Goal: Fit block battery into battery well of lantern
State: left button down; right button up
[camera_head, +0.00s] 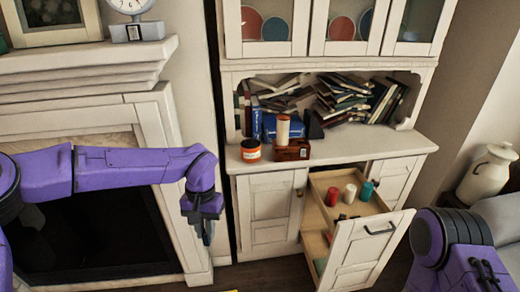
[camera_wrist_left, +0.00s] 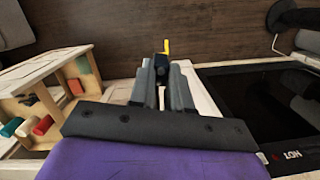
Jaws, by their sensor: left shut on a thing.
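My left gripper (camera_head: 206,232) hangs fingers down in front of the cabinet, left of the open drawer. In the left wrist view its fingers (camera_wrist_left: 162,75) are shut on a small dark block, which I take for the block battery (camera_wrist_left: 161,64); the fingers hide most of it. I cannot pick out a lantern or its well for sure. A reddish-brown box (camera_head: 292,151) with a pale label stands on the counter, with a white, orange-topped cylinder (camera_head: 283,130) at it. My right gripper (camera_head: 488,275) is at the lower right, cut by the frame edge; its jaws are unclear.
The drawer (camera_head: 373,222) is pulled out, holding red, white and teal cylinders. An orange jar (camera_head: 250,150) stands on the counter (camera_head: 375,141), whose right part is clear. Books (camera_head: 345,97) fill the shelf behind. A fireplace (camera_head: 95,235) is at left. Something yellow (camera_wrist_left: 166,46) shows beyond the fingers.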

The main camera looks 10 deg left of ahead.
aim_at(301, 146)
jog(key=z, duration=0.35)
jog(key=i, duration=1.05)
jog(key=z, duration=0.8)
